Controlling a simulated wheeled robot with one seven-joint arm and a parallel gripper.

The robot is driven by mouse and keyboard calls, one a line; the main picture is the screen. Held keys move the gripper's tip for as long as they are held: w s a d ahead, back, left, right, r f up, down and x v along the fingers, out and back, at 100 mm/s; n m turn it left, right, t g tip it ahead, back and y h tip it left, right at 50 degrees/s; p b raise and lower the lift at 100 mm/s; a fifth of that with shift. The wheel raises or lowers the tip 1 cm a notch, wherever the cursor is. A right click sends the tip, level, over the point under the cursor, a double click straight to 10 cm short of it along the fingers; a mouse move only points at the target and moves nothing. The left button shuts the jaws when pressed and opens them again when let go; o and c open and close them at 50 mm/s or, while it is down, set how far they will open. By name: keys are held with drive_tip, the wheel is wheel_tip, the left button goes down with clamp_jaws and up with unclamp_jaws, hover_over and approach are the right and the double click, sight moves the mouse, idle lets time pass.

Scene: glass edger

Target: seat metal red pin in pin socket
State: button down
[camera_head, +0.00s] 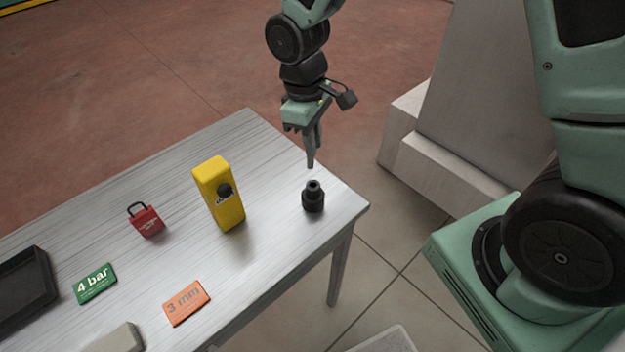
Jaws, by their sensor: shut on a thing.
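My gripper (310,148) points down above the right corner of the table. It is shut on a slim grey metal piece (310,162), which looks like the pin. No red shows on this piece, and the fingers hide most of it. Its lower end hangs above the pin socket, apart from it. The pin socket (313,199) is a short black stepped cylinder with a hole in its top. It stands upright on the table near the right corner.
The metal table (265,255) also carries a yellow device (222,200), a red padlock (147,222), a green "4 bar" plate (95,284), an orange "3 mm" plate (187,302) and a dark tray (52,272). The surface around the socket is clear.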

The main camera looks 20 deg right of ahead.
sight(313, 160)
wheel_tip(313, 160, down, 5)
drive_tip(key=shift+r+p, duration=0.2)
drive_tip(key=shift+p, duration=0.25)
drive_tip(key=f, duration=0.1)
drive_tip(key=f+p, duration=0.1)
drive_tip(key=shift+s+f, duration=0.2)
drive_tip(key=shift+f, duration=0.15)
drive_tip(key=shift+w+f, duration=0.25)
drive_tip(key=shift+f, duration=0.35)
drive_tip(key=shift+s+r, duration=0.1)
drive_tip(key=c, duration=1.4)
unclamp_jaws()
